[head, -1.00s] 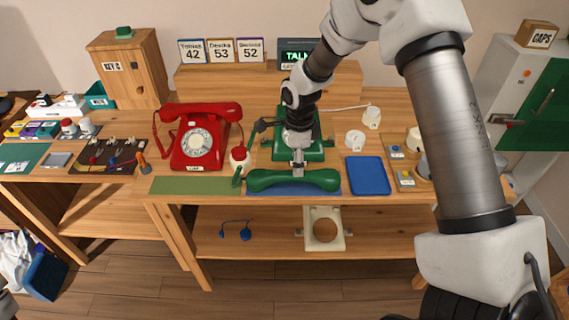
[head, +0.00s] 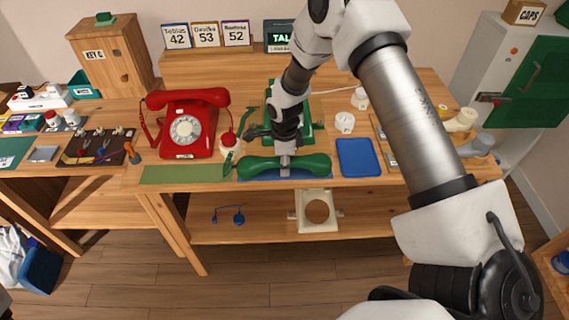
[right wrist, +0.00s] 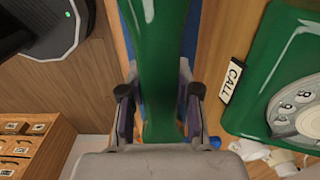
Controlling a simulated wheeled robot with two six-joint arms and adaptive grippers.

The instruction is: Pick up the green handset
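The green handset (head: 262,167) lies lengthwise left to right at the front of the table, over a blue mat (head: 315,174). My right gripper (head: 285,166) comes down from above onto the middle of the handset. In the right wrist view the handset (right wrist: 160,70) runs between the two fingers, which sit close along both its sides and look shut on it. I cannot tell whether the handset touches the mat. The green phone (head: 303,132) stands behind, partly hidden by my right arm; its dial and CALL label show in the right wrist view (right wrist: 285,75). My left gripper is not in view.
A red phone (head: 190,127) stands left, behind a green mat (head: 180,174). A blue tray (head: 358,157) lies to the right, with white cups (head: 345,122) behind.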

